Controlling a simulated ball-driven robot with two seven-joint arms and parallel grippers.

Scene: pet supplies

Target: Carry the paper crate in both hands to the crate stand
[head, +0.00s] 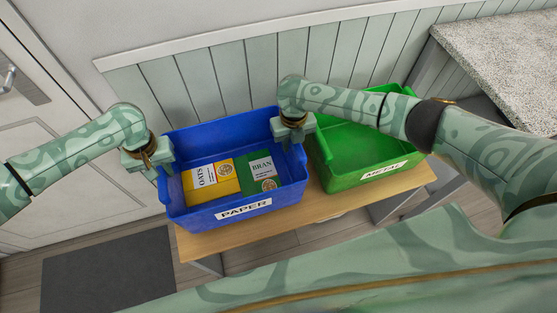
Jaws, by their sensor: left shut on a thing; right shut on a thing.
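The paper crate (243,208) is a blue open bin with a white PAPER label on its front wall. It holds a yellow OATS box (224,182) and a green BRAN box (263,183). My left gripper (158,172) is shut on the crate's left rim. My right gripper (297,143) is shut on its right rim. The fingertips are partly hidden by the crate walls. The crate is at a wooden-topped table (330,202); I cannot tell whether it rests on it or is just above. I cannot tell which piece is the crate stand.
A green METAL crate (375,165) stands close on the right, behind my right arm. A speckled counter (500,55) is at the far right. A panelled wall (190,80) is behind, a white door (60,130) at left. A dark mat (108,270) lies on the floor.

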